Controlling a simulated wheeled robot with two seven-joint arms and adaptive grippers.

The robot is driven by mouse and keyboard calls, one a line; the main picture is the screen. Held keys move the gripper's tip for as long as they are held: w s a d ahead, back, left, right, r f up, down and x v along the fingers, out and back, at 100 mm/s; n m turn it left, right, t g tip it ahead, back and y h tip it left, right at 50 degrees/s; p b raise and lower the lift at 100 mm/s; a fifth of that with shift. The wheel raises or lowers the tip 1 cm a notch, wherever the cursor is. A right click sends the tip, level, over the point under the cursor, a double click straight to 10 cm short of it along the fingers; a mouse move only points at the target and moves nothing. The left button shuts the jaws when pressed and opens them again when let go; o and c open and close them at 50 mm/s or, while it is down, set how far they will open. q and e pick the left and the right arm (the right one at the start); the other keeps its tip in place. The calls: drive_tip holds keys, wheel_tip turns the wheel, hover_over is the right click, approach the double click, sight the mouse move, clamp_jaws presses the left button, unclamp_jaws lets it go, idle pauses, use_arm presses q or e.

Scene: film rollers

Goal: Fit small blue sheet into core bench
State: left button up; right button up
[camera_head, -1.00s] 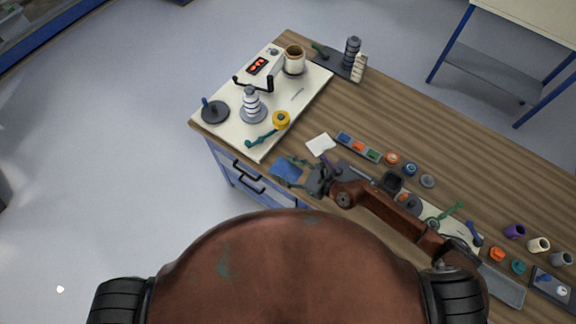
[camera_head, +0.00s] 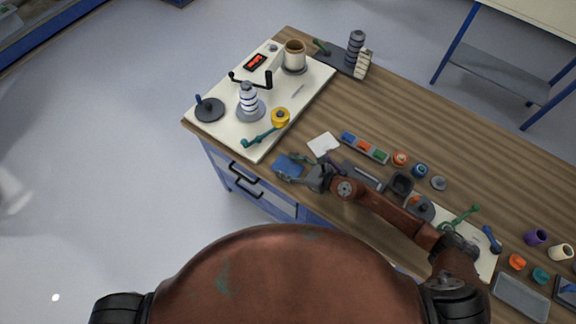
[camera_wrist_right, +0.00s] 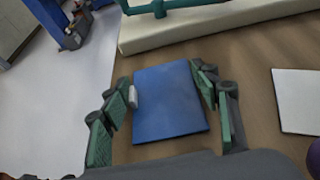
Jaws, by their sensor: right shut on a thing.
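The small blue sheet (camera_head: 289,166) shows near the front edge of the wooden bench top in the head view, and large in the right wrist view (camera_wrist_right: 169,103). My right gripper (camera_head: 283,168) is shut on it, with a finger along either side. A small pale piece shows at the sheet's left edge in the wrist view. I cannot tell how high above the wood the sheet is. A cream board (camera_head: 220,136) with a ringed spindle (camera_head: 248,98) and a black crank lies at the bench's left end; I cannot tell whether it is the core bench. My left gripper is out of view.
A white card (camera_head: 323,145) lies beside the blue sheet. A tray of coloured pieces (camera_head: 364,148) and several small round parts are behind my right arm. A teal lever (camera_head: 259,137) and yellow knob (camera_head: 280,117) stand near the cream board's front. Bare wood lies toward the back.

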drive_tip(key=shift+r, duration=0.1)
drive_tip(key=shift+f, duration=0.3)
drive_tip(key=o, duration=0.9)
drive_tip(key=shift+r, duration=0.1)
drive_tip(key=b+v, duration=0.1)
drive_tip(key=v, duration=1.1)
drive_tip(key=shift+s, duration=0.1)
